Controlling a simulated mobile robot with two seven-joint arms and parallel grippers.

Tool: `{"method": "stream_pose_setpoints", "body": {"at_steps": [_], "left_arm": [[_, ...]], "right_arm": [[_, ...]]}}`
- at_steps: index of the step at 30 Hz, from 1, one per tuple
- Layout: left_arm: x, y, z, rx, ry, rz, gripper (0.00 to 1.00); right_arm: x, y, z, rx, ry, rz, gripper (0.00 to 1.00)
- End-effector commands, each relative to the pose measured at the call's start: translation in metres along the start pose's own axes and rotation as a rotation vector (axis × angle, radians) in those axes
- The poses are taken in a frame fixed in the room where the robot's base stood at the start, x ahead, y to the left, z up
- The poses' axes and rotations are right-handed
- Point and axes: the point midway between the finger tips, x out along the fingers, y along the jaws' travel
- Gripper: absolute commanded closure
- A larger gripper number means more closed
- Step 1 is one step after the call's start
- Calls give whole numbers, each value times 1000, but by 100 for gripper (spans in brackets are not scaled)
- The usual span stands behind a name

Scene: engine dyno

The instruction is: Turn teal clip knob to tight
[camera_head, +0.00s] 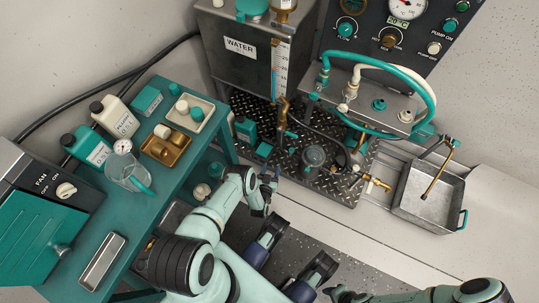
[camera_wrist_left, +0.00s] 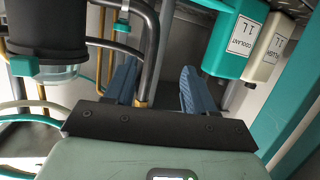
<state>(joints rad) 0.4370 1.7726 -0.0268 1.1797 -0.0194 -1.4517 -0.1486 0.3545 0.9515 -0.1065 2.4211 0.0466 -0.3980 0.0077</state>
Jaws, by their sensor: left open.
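My left gripper (camera_head: 270,181) is in front of the dark tread-plate stand in the head view, off its near edge. In the left wrist view its two blue fingers (camera_wrist_left: 158,75) are apart, with a grey hose with a brass end (camera_wrist_left: 147,75) showing near the left finger; I cannot tell its depth. In the head view a small teal knob-like part (camera_head: 292,134) sits beside an upright brass fitting (camera_head: 283,112). It may be the clip knob; it is too small to read its setting. My right gripper (camera_head: 336,293) is at the bottom edge, its fingers unclear.
A teal bench (camera_head: 72,240) with bottles and trays stands at left. The water tank (camera_head: 225,75) and gauge panel (camera_head: 440,60) are behind. A hose manifold (camera_head: 370,97) and a metal sink (camera_head: 415,190) are at right.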

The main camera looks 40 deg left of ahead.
Motion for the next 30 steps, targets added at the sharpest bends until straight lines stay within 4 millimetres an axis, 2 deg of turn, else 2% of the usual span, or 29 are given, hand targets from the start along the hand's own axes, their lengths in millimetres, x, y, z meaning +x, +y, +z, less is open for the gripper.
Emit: {"method": "stream_pose_setpoints", "body": {"at_steps": [1, 3, 10, 20, 30], "left_arm": [[-7, -3, -16, -8, -30, -13, 45], [-15, -9, -25, -18, -79, -34, 45], [-47, 4, -53, -43, -312, 5, 45], [-98, 24, -82, -73, -573, 68, 45], [-144, 37, -107, -86, -757, 109, 45]], "right_arm": [[-16, -2, 3, -1, 5, -2, 52], [-29, -3, 5, -2, 9, -4, 52], [-67, -8, 11, -4, 21, -11, 52], [-101, -14, 14, -6, 31, -17, 52], [-124, -18, 15, -8, 37, -20, 52]]}}
